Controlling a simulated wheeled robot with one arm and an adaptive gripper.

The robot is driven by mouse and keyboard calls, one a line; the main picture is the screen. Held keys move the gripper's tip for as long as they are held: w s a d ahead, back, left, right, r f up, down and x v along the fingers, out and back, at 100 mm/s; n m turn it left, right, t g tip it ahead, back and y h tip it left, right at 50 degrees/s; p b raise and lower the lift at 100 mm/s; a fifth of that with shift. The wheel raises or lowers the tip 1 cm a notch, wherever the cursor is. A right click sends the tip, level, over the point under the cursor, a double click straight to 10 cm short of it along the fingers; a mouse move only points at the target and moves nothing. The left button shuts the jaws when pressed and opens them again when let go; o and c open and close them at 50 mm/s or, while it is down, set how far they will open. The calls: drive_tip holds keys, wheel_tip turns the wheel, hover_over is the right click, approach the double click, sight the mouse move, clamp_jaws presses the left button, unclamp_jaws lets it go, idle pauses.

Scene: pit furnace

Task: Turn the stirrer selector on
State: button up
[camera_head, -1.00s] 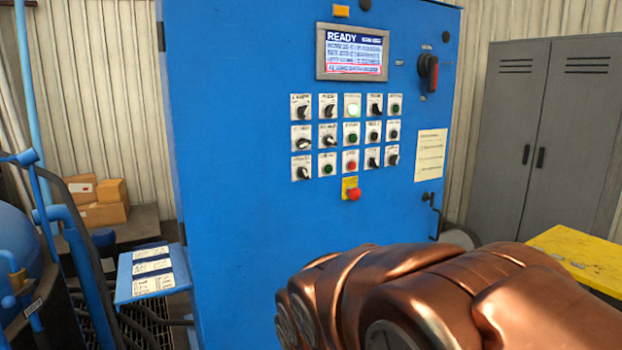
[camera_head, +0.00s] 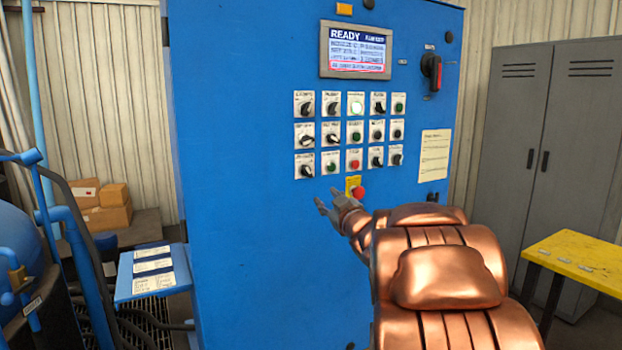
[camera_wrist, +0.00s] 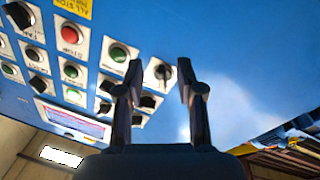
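A blue control cabinet (camera_head: 250,230) carries rows of small selectors, lamps and push buttons. The labels are too small or blurred to read, so I cannot tell which is the stirrer selector. My gripper (camera_head: 326,198) is in front of the panel, just below the bottom row's left end. In the wrist view, which looks upside down, my gripper (camera_wrist: 158,70) is open, its two fingers apart. The bottom-left black selector (camera_head: 305,170) appears between the fingertips in the wrist view (camera_wrist: 161,72). I cannot tell whether they touch it. A green button (camera_wrist: 118,53) is beside it.
A red emergency stop (camera_head: 359,193) on a yellow plate is close right of my gripper. Above are a screen reading READY (camera_head: 355,50) and a red-black rotary switch (camera_head: 432,72). A blue document shelf (camera_head: 153,272) is at left, a yellow table (camera_head: 585,258) at right.

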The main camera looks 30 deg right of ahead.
sight(309, 172)
drive_tip(key=shift+w+a+r+n+t+y+p, duration=0.2)
drive_tip(key=shift+w+r+n+t+y, duration=0.35)
drive_tip(key=shift+w+r+n+y, duration=0.4)
drive_tip(key=shift+w+a+r+n+t+y+p, duration=0.1)
drive_tip(key=shift+w+a+r+n+t+y, duration=0.1)
drive_tip(key=shift+w+r+n+t+y, duration=0.6)
drive_tip(key=shift+w+a+r+n+t+y+p, duration=0.2)
drive_tip(key=shift+w+r+n+y, duration=0.45)
drive_tip(key=shift+w+r+y, duration=0.55)
drive_tip(key=shift+w+f, duration=0.1)
drive_tip(key=shift+f, duration=0.1)
clamp_jaws()
